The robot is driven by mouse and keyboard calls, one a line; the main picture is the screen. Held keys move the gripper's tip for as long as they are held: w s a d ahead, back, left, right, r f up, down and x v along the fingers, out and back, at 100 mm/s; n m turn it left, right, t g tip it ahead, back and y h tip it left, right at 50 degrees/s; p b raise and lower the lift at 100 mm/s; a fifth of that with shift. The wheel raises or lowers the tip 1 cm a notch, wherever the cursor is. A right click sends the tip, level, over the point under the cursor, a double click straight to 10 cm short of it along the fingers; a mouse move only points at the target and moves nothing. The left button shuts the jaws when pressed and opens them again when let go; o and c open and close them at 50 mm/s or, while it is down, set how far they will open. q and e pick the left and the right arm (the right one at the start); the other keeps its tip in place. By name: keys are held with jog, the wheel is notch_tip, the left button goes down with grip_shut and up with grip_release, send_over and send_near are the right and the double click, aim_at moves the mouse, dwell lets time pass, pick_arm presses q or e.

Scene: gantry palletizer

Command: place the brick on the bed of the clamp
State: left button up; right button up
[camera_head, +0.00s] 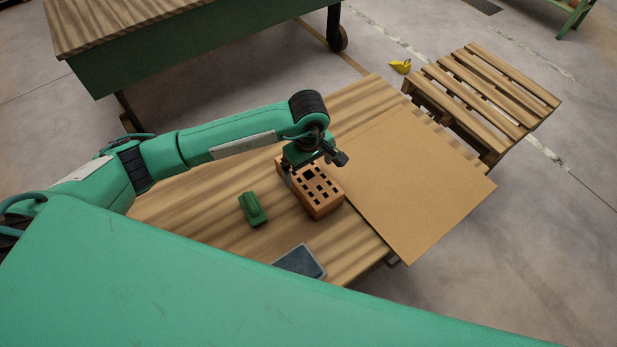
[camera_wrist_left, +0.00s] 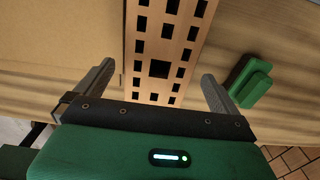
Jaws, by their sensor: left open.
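The orange-brown brick (camera_head: 318,195), with rows of square holes in its top, stands on the wooden table. It also shows in the left wrist view (camera_wrist_left: 160,48), passing between the fingers. My left gripper (camera_head: 313,168) is over the brick's far end. In the wrist view its fingers (camera_wrist_left: 156,78) are apart, one on each side of the brick; whether they touch it or reach down its sides I cannot tell. A small green stepped block (camera_head: 253,208) lies left of the brick, and right of the fingers in the wrist view (camera_wrist_left: 249,83). I cannot identify a clamp with certainty.
A flat tan board (camera_head: 420,185) covers the table's right part, beside the brick. A blue-grey rectangular pad (camera_head: 299,262) lies near the front edge. Bare wooden table (camera_head: 190,208) shows on the left. A pallet (camera_head: 485,90) and another bench (camera_head: 190,45) stand beyond.

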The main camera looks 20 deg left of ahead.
pick_arm(q)
jog(key=shift+f, duration=1.25)
jog(key=c, duration=1.6)
jog(key=shift+w+r, duration=0.1)
jog(key=shift+w, duration=0.05)
jog(key=shift+c, duration=1.4)
